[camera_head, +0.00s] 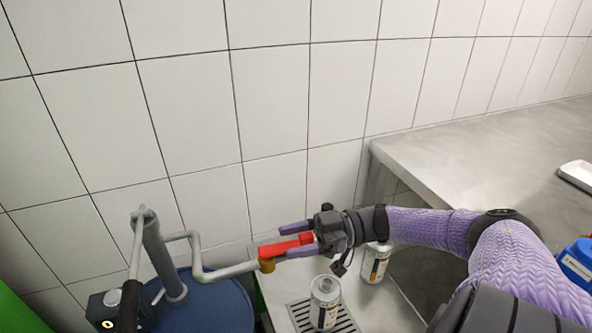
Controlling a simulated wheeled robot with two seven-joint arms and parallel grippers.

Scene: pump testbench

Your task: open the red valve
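The red valve (286,246) is a red lever handle on a small brass-coloured body at the end of a bent grey pipe. It lies nearly level, pointing right. My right gripper (286,241), with purple fingers, reaches in from the right. Its fingers are spread, one above and one below the red handle in the picture. A gap shows between the upper finger and the handle; I cannot tell whether the lower finger touches it. My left gripper is not in view.
The grey pipe (226,271) joins a pump column (164,262) on a blue drum (215,308). A can (325,303) stands on a drain grate below the valve; another can (374,265) stands behind it. A grey worktop (480,150) lies right. A tiled wall is behind.

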